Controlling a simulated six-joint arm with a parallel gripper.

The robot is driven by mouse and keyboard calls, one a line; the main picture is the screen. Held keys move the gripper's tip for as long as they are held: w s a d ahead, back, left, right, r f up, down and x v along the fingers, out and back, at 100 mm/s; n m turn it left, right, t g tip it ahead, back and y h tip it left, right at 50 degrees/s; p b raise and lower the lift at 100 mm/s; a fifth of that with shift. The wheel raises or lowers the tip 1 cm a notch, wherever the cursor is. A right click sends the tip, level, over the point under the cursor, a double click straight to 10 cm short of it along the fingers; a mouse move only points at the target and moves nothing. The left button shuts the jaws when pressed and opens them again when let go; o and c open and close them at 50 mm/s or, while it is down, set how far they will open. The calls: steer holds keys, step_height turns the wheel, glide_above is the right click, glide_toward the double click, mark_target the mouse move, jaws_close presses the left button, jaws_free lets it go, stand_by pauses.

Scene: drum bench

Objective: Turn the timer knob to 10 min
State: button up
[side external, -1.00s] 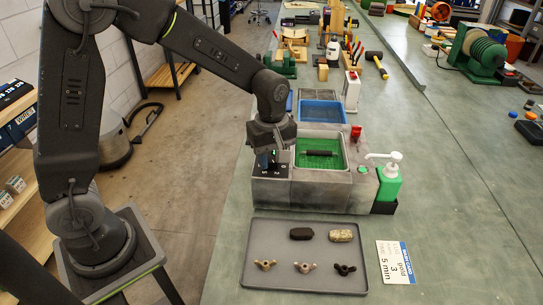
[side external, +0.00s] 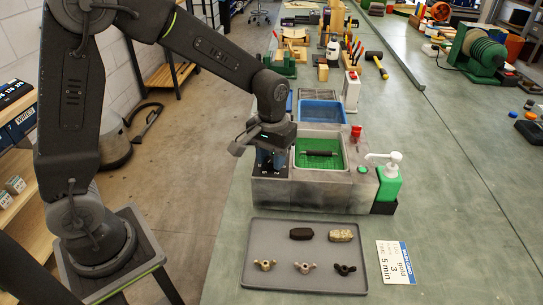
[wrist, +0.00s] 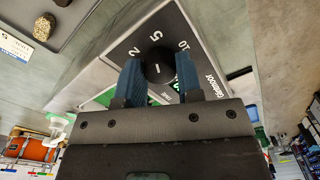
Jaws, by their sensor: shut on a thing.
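The black timer knob (wrist: 158,66) sits on a dark dial plate printed 2, 5 and 10 (wrist: 183,45) in the wrist view. A short white line shows on the knob, but I cannot tell which number it marks. My gripper (wrist: 157,72) has its blue fingers on both sides of the knob and is shut on it. In the side view my gripper (side external: 270,160) is down at the left end of the grey drum unit (side external: 320,197), and it hides the knob there. Part of the dial plate (side external: 268,171) shows below the fingers.
A green-lined basin (side external: 333,163) is right of the dial, with a dark bar in it. A green pump bottle (side external: 389,182) stands further right. A grey tray (side external: 305,283) with wing nuts and two stones lies in front.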

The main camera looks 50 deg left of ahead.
mark_target(271, 159)
steer(key=m, duration=0.6)
steer(key=shift+m, duration=0.3)
steer(key=m, duration=0.6)
steer(key=shift+m, duration=0.3)
steer(key=o, duration=0.9)
steer(key=shift+r, duration=0.1)
step_height(271, 159, up, 14)
steer(key=shift+f, duration=0.15)
